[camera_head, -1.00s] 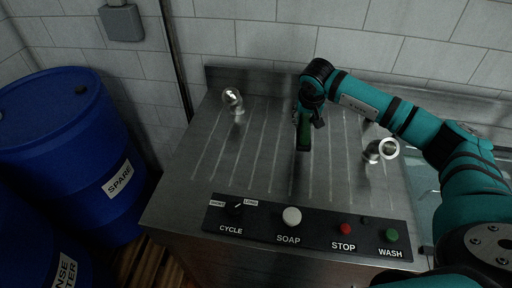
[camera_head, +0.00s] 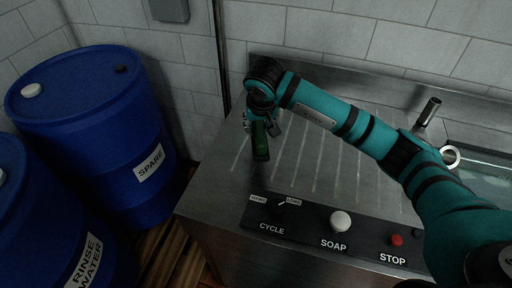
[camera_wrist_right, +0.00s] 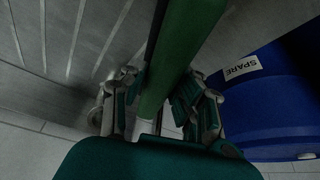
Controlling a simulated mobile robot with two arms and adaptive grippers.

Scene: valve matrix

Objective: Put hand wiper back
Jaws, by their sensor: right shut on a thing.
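The green hand wiper (camera_head: 260,143) is held in my right gripper (camera_head: 262,120), over the left part of the grooved metal counter. In the right wrist view the wiper (camera_wrist_right: 182,55) runs as a long green bar with a dark edge up between the fingers of my right gripper (camera_wrist_right: 160,105). Its far end leaves the frame, so its whole shape does not show. In the head view the arm and gripper hide part of the counter's back left. My left gripper is not in view.
The metal counter (camera_head: 315,180) has a front panel (camera_head: 310,222) with a white soap knob (camera_head: 340,221) and a red stop button (camera_head: 396,240). A silver ring fitting (camera_head: 450,156) is at right. Blue barrels, one marked SPARE (camera_head: 105,130), stand left of the counter.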

